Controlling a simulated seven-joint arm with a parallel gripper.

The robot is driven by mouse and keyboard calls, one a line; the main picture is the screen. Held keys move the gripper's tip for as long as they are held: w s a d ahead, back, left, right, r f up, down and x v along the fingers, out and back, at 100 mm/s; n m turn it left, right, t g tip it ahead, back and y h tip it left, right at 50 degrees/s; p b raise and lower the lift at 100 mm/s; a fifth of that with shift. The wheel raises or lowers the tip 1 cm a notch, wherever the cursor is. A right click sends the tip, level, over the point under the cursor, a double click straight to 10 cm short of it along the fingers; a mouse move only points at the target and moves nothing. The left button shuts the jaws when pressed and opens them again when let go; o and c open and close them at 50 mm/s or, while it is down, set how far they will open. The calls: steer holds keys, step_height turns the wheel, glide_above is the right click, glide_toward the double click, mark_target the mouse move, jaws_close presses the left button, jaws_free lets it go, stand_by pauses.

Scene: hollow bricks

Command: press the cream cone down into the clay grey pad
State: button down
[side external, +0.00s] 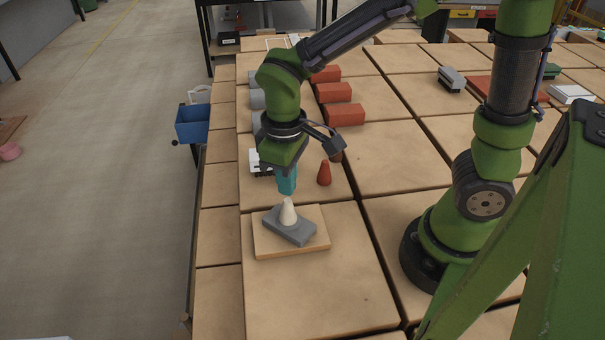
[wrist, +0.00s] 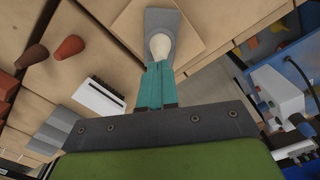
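The cream cone (side external: 288,212) stands upright on the clay grey pad (side external: 285,231), which lies on a tan board (side external: 262,247). My gripper (side external: 287,193) points down with its teal fingers directly above the cone's tip. The fingers look shut together with nothing between them. In the wrist view, my gripper (wrist: 159,66) meets the near edge of the cone (wrist: 161,46) in the picture, and the grey pad (wrist: 162,18) shows behind it. I cannot tell whether the fingertips touch the cone or hang just above it. How deep the cone sits in the pad is unclear.
A red cone (side external: 324,174) and a brown one (side external: 336,155) stand behind the board, with a white block (side external: 257,161) left of my gripper. Red bricks (side external: 337,92) stand farther back. A blue bin (side external: 193,123) is beyond the left edge. The tabletop in front is clear.

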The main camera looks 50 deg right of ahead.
mark_target(290, 201)
steer(key=shift+r, duration=2.4)
steer(key=shift+w+a+f, duration=0.1)
steer(key=shift+s+m, duration=0.3)
steer(key=shift+m, duration=0.1)
steer(key=s+d+r+m+t+y, duration=0.2)
steer(key=s+d+r+m+t, duration=0.2)
steer(key=d, duration=0.5)
steer(key=shift+s+r+m+t, duration=0.4)
steer(key=shift+r+m+t, duration=0.7)
steer(key=shift+r+t, duration=0.6)
steer(key=shift+a, duration=0.1)
